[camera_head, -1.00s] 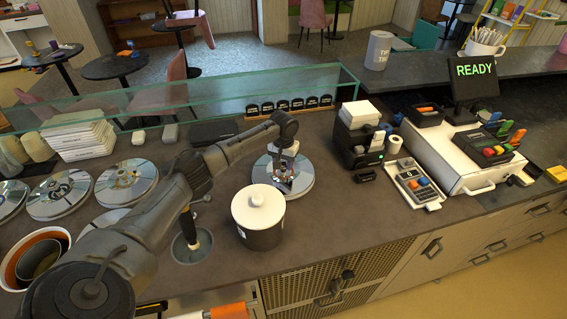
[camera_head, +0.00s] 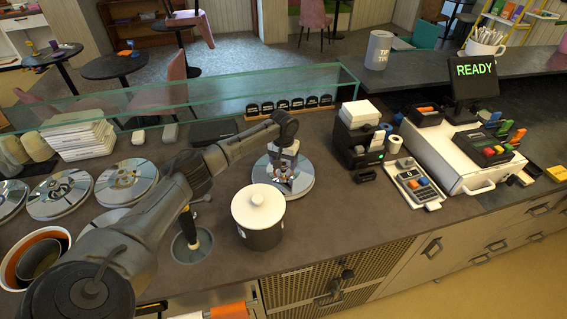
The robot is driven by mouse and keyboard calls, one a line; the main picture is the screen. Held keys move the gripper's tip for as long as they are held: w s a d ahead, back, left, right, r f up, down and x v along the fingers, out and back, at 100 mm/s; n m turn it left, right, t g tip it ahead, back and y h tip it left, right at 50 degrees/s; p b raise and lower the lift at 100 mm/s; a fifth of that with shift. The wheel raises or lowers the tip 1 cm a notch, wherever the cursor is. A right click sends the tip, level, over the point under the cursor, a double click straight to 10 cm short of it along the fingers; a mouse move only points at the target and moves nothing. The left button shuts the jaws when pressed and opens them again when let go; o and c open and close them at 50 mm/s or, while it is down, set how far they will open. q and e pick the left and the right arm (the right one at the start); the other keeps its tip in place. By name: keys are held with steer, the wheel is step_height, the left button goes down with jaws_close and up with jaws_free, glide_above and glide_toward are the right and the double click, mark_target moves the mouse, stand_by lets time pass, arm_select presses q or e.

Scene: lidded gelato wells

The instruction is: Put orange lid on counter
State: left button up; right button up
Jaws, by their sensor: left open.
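Other metal lids lie at the left, one (camera_head: 127,182) nearer the middle and one (camera_head: 62,194) further left. Which lid is the orange one is not clear. The dark counter (camera_head: 330,222) carries them all. My right gripper is out of view.
A dark pot with a white lid (camera_head: 258,209) stands just in front of the gripper. An open well (camera_head: 192,246) is left of it. A glass guard (camera_head: 220,97) runs behind. A black printer (camera_head: 358,140) and keypad (camera_head: 417,185) stand right. Counter between pot and keypad is clear.

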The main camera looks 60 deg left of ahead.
mark_target(284, 164)
arm_select(q)
step_height(284, 164, up, 12)
steer(key=shift+p, duration=0.35)
steer(key=shift+f, duration=0.1)
